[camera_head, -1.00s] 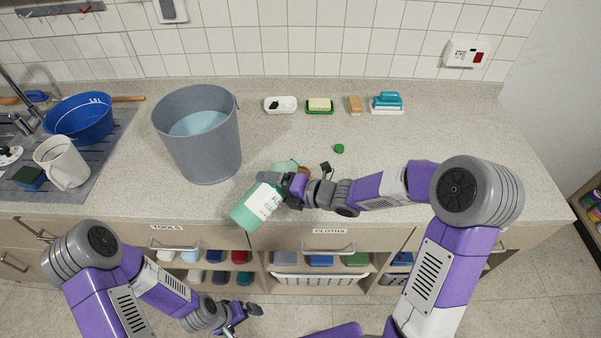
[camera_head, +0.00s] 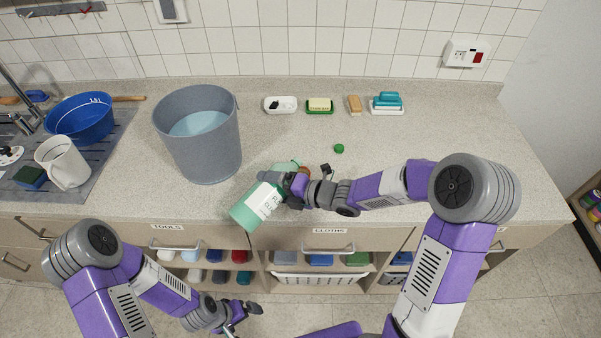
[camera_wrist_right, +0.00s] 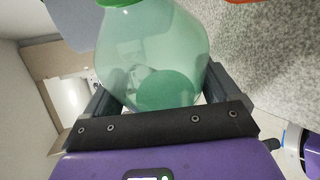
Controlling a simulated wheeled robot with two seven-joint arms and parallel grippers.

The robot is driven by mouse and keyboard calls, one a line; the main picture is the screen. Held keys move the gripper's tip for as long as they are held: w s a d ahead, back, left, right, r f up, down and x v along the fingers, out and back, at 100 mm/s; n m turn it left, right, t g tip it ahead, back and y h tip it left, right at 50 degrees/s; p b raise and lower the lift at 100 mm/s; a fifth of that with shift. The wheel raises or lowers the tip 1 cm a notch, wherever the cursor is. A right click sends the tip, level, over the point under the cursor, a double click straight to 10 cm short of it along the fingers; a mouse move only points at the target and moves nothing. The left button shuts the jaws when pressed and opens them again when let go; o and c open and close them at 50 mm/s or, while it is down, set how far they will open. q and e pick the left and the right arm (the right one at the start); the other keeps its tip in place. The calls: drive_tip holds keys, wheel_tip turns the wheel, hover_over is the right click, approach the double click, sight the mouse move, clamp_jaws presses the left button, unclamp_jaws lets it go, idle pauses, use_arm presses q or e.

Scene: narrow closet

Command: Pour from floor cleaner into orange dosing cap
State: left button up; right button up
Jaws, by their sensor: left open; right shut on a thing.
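The floor cleaner (camera_head: 244,212) is a translucent green bottle with a white label. My right gripper (camera_head: 291,185) is shut on it and holds it tilted, its base toward the lower left over the counter's front edge and its upper end toward the upper right. In the right wrist view the bottle (camera_wrist_right: 150,45) sits between the fingers (camera_wrist_right: 157,95), with darker green inside. The orange dosing cap (camera_head: 305,170) is mostly hidden beside the gripper; an orange edge (camera_wrist_right: 242,1) shows at the wrist view's top. I cannot see any stream. My left gripper (camera_head: 242,319) is open and empty, low before the cabinets.
A small green cap (camera_head: 339,148) lies on the counter (camera_head: 420,145). A grey bucket (camera_head: 207,150) of water stands left of the bottle. The counter's right side is clear.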

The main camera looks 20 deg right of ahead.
drive_tip(key=shift+m+y, duration=0.3)
idle(1.0)
